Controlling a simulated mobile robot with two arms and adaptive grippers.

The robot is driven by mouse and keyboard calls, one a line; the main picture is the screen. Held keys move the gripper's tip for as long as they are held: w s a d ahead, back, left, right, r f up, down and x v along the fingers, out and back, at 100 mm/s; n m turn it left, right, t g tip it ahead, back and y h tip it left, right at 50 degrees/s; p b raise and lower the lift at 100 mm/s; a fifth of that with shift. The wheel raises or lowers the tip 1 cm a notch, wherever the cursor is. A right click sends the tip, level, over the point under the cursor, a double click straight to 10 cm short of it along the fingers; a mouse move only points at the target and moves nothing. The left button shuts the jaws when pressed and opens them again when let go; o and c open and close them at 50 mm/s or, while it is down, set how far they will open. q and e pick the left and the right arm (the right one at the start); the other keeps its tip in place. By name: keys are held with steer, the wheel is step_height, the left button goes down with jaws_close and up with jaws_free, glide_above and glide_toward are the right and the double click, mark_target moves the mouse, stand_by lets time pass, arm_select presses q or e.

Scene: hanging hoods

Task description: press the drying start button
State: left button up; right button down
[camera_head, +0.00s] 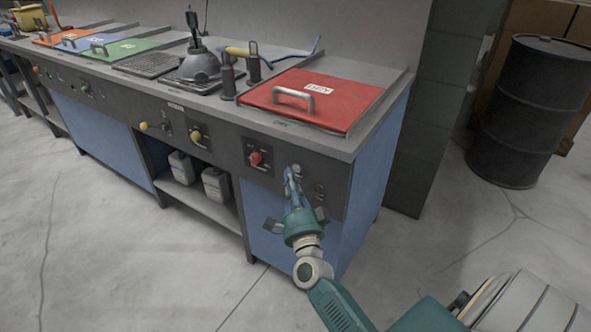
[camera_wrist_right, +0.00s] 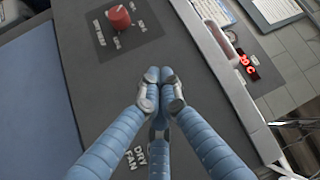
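My right gripper (camera_head: 291,182) is in front of the dark control panel (camera_head: 225,142), below the red lid marked DRY (camera_head: 320,98). In the right wrist view its blue fingers come together at the tips (camera_wrist_right: 160,84), with nothing visible between them. The lettering DRY FAN (camera_wrist_right: 138,158) shows on the panel beside the fingers. A button by this label cannot be made out; the fingers cover part of the panel. Whether the fingertips touch the panel cannot be told. My left gripper is not in view.
A red knob (camera_head: 255,158) on a square plate sits left of the gripper; it also shows in the right wrist view (camera_wrist_right: 119,17). Further left is a yellow knob (camera_head: 196,136). White canisters (camera_head: 216,184) stand on the lower shelf. A black drum (camera_head: 528,112) stands at right.

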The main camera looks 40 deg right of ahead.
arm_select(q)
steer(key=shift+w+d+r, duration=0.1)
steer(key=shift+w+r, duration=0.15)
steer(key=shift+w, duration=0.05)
arm_select(e)
steer(key=shift+w+d, duration=0.2)
steer(key=shift+d, duration=0.3)
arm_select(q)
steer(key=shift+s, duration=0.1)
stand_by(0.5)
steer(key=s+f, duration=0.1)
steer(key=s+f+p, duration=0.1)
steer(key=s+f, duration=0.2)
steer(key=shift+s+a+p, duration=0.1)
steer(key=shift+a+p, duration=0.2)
arm_select(e)
steer(key=s+a, duration=0.2)
steer(key=a, duration=0.4)
steer(key=shift+s, duration=0.3)
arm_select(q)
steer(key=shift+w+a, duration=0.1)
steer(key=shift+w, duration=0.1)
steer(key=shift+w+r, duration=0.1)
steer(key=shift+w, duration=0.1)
